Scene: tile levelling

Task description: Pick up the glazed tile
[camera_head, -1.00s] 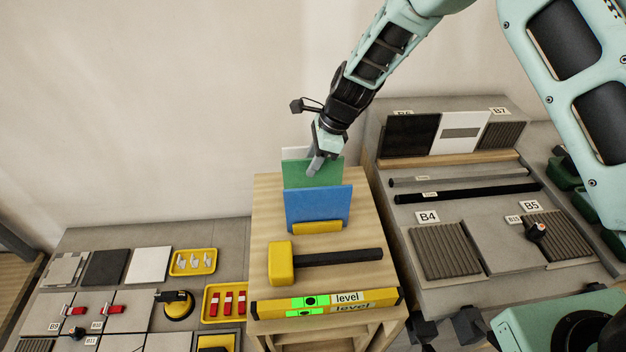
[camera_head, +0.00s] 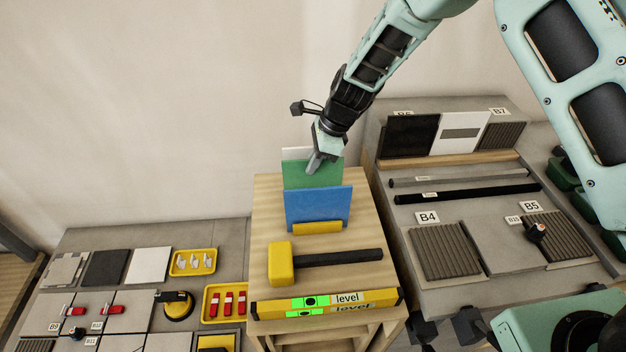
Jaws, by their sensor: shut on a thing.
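Upright tiles stand close together on the wooden stand: a blue tile (camera_head: 318,207) in front, a green tile (camera_head: 300,175) behind it, and the edge of a white tile (camera_head: 296,154) at the back. The pictures do not make clear which is the glazed one. My gripper (camera_head: 316,166) reaches down from the upper right to the top of the green tile and is shut on it. The far finger and the exact grip are partly hidden. The green tile's lower part is hidden by the blue one.
A yellow mallet (camera_head: 282,264) and a yellow level (camera_head: 330,303) lie in front of the tiles. A right-hand bench (camera_head: 470,290) holds dark and ribbed tiles and bars. A low left surface carries tiles, yellow trays (camera_head: 193,262) and a suction cup (camera_head: 179,305). The wall is behind.

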